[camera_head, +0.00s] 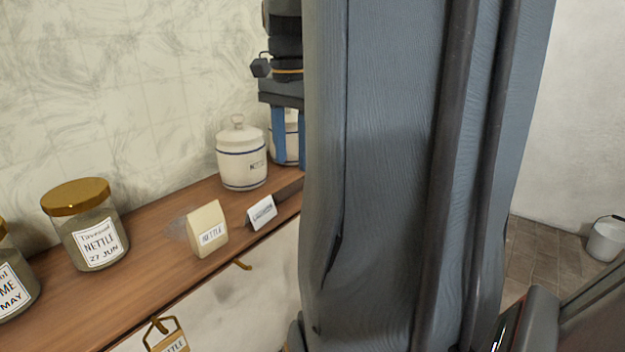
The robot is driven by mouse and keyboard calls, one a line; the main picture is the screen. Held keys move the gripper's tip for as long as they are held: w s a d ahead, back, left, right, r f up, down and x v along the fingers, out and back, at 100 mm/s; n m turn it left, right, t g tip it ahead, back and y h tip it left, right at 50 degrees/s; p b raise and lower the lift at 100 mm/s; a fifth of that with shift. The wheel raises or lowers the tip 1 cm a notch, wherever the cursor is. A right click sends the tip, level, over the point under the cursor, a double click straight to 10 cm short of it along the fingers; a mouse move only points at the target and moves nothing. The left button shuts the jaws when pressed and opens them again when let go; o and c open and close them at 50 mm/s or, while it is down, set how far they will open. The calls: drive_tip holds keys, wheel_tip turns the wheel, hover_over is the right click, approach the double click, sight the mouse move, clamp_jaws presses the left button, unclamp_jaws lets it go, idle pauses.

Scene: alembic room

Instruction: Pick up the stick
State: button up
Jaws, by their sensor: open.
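My gripper (290,163) points down over the right part of the wooden shelf, with its two blue fingers apart. A white lidded jar (291,125) shows behind and between the fingers. A dark, low, bar-like thing (289,188) lies on the shelf below the fingertips, and its right end is hidden. I cannot tell whether it is the stick, and no other stick shows clearly. The fingers look empty. A large blue-grey form close to the camera hides the middle of the view.
The wooden shelf (150,262) also holds a white lidded jar (242,158), a small nettle packet (207,230), a white label card (262,213) and a gold-lidded nettle jar (88,228). A tag (170,341) hangs in front. A pale bucket (606,240) stands on the floor at right.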

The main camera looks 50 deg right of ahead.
sight(290, 185)
drive_tip(key=f, duration=0.2)
drive_tip(key=f+p, duration=0.1)
drive_tip(key=f, duration=0.3)
drive_tip(key=shift+w+a+f, duration=0.15)
drive_tip(key=shift+a+f, duration=0.15)
drive_tip(key=shift+a, duration=0.05)
drive_tip(key=shift+c, duration=0.4)
clamp_jaws()
